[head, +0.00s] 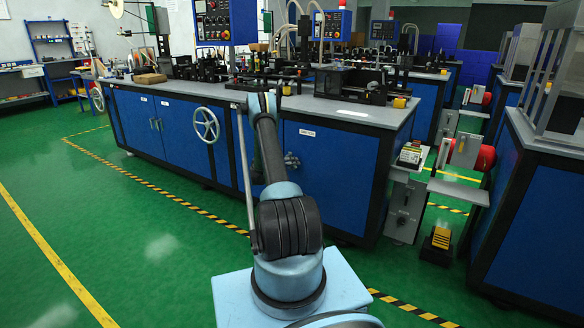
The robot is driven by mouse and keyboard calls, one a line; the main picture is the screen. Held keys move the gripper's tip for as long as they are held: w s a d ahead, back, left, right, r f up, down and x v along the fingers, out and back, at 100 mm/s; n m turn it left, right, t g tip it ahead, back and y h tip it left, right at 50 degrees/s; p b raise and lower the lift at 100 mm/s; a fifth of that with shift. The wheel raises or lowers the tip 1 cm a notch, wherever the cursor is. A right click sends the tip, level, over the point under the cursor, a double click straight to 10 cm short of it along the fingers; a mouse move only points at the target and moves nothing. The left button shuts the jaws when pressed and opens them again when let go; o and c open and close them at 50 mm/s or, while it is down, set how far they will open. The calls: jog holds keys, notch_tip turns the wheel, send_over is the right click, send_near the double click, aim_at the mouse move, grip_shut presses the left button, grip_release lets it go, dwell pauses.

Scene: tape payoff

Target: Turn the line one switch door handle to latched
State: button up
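A blue switch door panel (335,165) with a small white label (306,132) is on the front of the long bench, just right of my arm. A small grey metal piece (292,160) shows in front of this panel, close to my arm's right edge. It looks like the door handle, but it is small and partly covered, so its turn position cannot be told. My arm reaches forward to the bench front. My gripper cannot be made out; the arm links hide the area behind them.
The bench (350,113) carries machinery on top. A white handwheel (206,125) and double doors (152,125) are to the left. A grey stand (405,205) and a black-and-yellow pedal (439,242) are at right. Green floor (130,235) is clear at left.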

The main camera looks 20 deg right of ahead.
jog(key=shift+c, duration=0.5)
grip_shut()
jog(key=shift+w+a+f, duration=0.1)
jog(key=shift+w+a+f+m+t+y, duration=0.15)
jog(key=shift+f+m+y, duration=0.1)
jog(key=shift+m, duration=0.3)
jog(key=shift+w+a+f+m+t+y, duration=0.15)
jog(key=shift+m+y, duration=0.1)
jog(key=shift+m, duration=0.3)
jog(key=shift+w+a+f+m+t+y, duration=0.15)
jog(key=shift+w+a+m+t+y, duration=0.25)
jog(key=shift+m, duration=0.45)
jog(key=shift+w+a+f+m+t+y, duration=0.2)
jog(key=shift+w+m+t+y, duration=0.2)
jog(key=shift+m, duration=0.4)
jog(key=shift+w+a+f+m+t+y, duration=0.1)
jog(key=shift+w+a+m+t+y, duration=0.3)
jog(key=shift+m, duration=0.45)
jog(key=shift+o, duration=0.5)
grip_release()
jog(key=shift+d, duration=0.1)
